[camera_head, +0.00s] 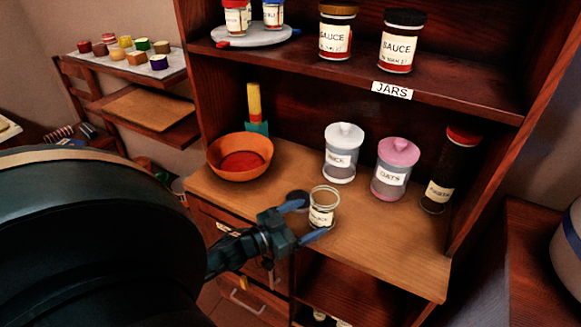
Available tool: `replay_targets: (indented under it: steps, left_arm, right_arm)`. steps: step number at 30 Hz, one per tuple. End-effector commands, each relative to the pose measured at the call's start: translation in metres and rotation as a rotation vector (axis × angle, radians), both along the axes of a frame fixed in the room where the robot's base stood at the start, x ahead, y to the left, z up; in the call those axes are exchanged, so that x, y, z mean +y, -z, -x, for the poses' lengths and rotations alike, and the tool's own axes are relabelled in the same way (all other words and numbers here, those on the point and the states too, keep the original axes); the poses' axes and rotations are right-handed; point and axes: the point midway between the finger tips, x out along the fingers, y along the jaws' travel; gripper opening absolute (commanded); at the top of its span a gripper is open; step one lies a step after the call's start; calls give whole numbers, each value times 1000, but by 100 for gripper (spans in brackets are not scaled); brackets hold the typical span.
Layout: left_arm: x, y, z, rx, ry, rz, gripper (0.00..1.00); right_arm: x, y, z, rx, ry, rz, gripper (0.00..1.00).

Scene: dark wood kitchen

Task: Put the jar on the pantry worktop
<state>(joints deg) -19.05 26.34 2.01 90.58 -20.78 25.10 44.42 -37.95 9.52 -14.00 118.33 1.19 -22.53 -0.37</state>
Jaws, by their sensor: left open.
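A small open glass jar (323,208) with a pale label stands upright on the wooden worktop (405,257), near its front edge. A dark round thing (297,198), perhaps a lid, lies just left of it, partly hidden by a finger. My left gripper (305,221) is open, its blue-tipped fingers pointing at the jar from the front left. One fingertip is at the jar's left, the other low in front of it. I cannot tell whether they touch it. My right gripper is not in view.
Behind the jar stand a white-lidded jar (343,152), a pink-lidded oats jar (393,168) and a tall dark red-capped bottle (450,170). An orange bowl (240,156) stands at the left. Sauce jars (400,42) stand on the shelf above. The front right worktop is clear.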

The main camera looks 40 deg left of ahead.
Motion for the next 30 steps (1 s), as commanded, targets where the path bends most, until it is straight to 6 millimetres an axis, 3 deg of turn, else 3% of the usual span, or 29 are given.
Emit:
replay_targets:
  steps: [6, 13, 16, 20, 22, 27, 30]
  left_arm:
    - [11, 1, 36, 2, 0, -1, 82]
    - [14, -1, 46, -1, 1, -1, 82]
    - [4, 3, 48, 14, -15, -1, 82]
    - [-38, 16, 58, 99, -72, -17, 82]
    - [-69, 25, 69, 177, -94, -34, 82]
    - [-141, 46, 104, 403, -72, -79, 82]
    - [-173, 52, 123, 503, -24, -101, 82]
  right_arm:
    - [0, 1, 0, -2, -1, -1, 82]
    - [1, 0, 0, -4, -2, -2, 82]
    - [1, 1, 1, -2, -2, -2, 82]
    - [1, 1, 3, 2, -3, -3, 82]
    - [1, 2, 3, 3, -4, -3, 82]
    - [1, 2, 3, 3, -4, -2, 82]
    - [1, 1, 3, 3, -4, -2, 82]
